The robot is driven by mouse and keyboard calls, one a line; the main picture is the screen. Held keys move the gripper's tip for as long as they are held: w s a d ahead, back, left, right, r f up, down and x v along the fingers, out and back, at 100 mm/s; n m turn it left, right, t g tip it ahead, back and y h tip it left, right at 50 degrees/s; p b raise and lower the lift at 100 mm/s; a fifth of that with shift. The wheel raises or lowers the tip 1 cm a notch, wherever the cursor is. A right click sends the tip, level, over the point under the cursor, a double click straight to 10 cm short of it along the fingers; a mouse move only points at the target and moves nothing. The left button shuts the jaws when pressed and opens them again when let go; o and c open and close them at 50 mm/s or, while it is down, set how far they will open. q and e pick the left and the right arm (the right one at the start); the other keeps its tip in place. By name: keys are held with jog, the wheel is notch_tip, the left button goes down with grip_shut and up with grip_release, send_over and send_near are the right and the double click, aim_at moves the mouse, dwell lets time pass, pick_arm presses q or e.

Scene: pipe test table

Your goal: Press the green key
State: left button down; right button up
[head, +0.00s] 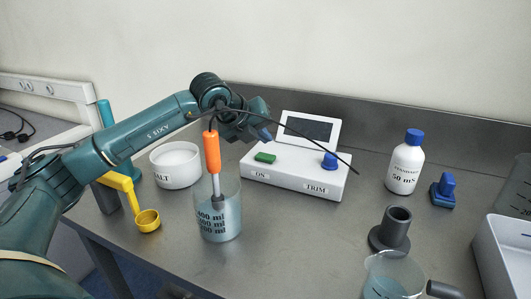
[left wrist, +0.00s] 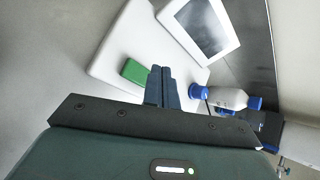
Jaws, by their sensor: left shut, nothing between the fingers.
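The green key (head: 265,157) sits on the left part of the white meter box (head: 296,179), above the label "ON". It also shows in the left wrist view (left wrist: 133,72), just left of my fingertips. A blue knob (head: 329,160) stands at the box's right, above "TRIM". My left gripper (head: 266,136) is shut and empty, above and behind the green key in the head view. In the left wrist view its dark fingers (left wrist: 161,70) are together and point at the box, apart from the key as far as I can tell. My right gripper is not in view.
A beaker (head: 219,217) with an orange-handled probe (head: 212,152) stands in front of the box. A salt bowl (head: 175,166) and yellow scoop (head: 147,219) are left. A standard bottle (head: 405,164) and dark stand (head: 393,231) are right. A thin black cable crosses above the box.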

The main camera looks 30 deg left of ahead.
pick_arm(q)
jog(key=shift+r+p, duration=0.6)
jog(key=shift+r, duration=0.85)
